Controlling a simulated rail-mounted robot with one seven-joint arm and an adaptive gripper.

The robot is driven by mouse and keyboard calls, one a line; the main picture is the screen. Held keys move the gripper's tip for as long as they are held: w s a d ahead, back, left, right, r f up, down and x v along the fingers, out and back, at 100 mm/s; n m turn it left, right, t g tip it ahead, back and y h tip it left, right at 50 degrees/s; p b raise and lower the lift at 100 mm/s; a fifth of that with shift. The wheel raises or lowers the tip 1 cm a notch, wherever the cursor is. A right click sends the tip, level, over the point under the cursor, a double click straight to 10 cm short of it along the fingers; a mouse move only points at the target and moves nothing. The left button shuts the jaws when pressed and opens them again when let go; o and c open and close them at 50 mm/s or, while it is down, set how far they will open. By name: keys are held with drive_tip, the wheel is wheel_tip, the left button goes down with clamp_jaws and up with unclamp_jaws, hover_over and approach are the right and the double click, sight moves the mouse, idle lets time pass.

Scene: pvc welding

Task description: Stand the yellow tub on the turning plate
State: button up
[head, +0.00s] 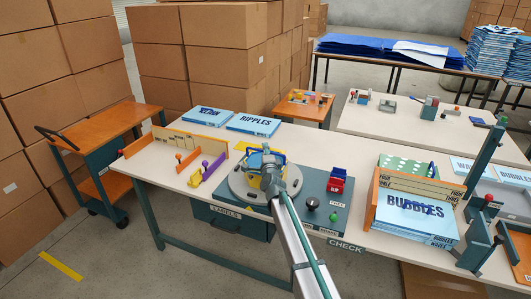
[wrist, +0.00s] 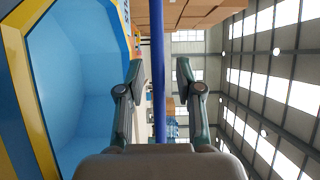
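The yellow tub (head: 252,162) is over the grey turning plate (head: 238,187) in the head view and appears to rest on it; my gripper hides its near side. In the wrist view the tub (wrist: 80,90) fills the left, with a light blue inside and a yellow and dark blue rim. A thin blue bar (wrist: 158,60), perhaps its handle, runs between my fingers. My gripper (wrist: 160,78) is open around this bar, with a gap on both sides. In the head view my gripper (head: 269,172) is at the tub's near side.
A red and blue holder (head: 336,181) and a black knob (head: 312,203) stand right of the plate. Blue packs (head: 252,124) lie behind, and an orange rack (head: 385,200) with packs stands right. The front-left tabletop is clear.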

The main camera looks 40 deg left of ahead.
drive_tip(key=b+v, duration=0.1)
drive_tip(key=v, duration=1.1)
drive_tip(key=shift+s, duration=0.1)
